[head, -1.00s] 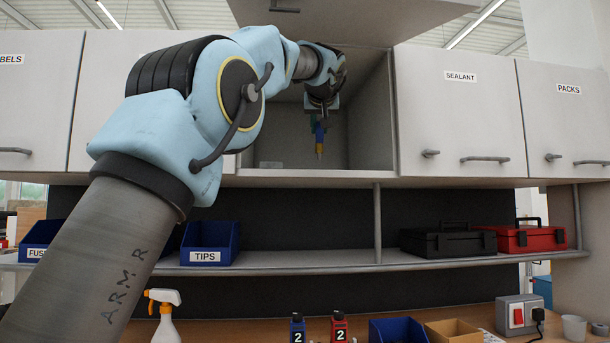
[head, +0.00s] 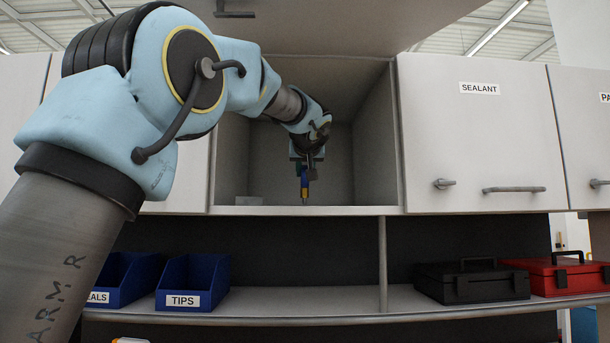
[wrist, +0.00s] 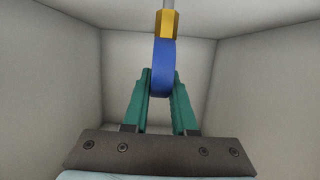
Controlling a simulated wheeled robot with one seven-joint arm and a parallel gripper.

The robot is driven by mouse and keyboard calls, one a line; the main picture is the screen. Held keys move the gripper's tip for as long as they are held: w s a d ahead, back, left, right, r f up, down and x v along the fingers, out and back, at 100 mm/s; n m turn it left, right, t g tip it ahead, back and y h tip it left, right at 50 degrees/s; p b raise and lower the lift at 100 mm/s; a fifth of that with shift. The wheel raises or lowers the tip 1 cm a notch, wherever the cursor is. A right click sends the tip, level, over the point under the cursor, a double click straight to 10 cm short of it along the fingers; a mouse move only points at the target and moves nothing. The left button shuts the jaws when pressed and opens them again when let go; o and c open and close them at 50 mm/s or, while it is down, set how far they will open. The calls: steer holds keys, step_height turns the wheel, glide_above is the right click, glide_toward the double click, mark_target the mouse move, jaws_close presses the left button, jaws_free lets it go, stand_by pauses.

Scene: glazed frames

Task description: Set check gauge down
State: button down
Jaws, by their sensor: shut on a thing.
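The check gauge (head: 304,185) has a blue body, a yellow collar and a thin grey tip. It hangs upright, tip down, inside the open cabinet compartment (head: 340,210). My gripper (head: 304,165) is above it, its green fingers shut on the blue body. In the wrist view the gauge (wrist: 163,68) sits between the fingertips (wrist: 162,88), its tip running out of the top of the picture. In the head view the tip ends close to the compartment floor; I cannot tell whether it touches.
A small pale block (head: 248,201) lies at the compartment's left. The lifted door (head: 350,18) hangs above. The SEALANT door (head: 480,140) is closed at the right. Below, the shelf (head: 340,302) holds blue bins (head: 195,280), a black case (head: 470,282) and a red case (head: 570,275).

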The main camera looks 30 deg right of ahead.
steer(key=shift+f, duration=0.3)
steer(key=shift+f, duration=0.15)
steer(key=c, duration=0.7)
jaws_free()
steer(key=shift+s, duration=0.3)
steer(key=b+v, duration=0.5)
steer(key=v, duration=0.6)
steer(key=shift+s+a+r, duration=0.2)
steer(key=shift+r, duration=0.1)
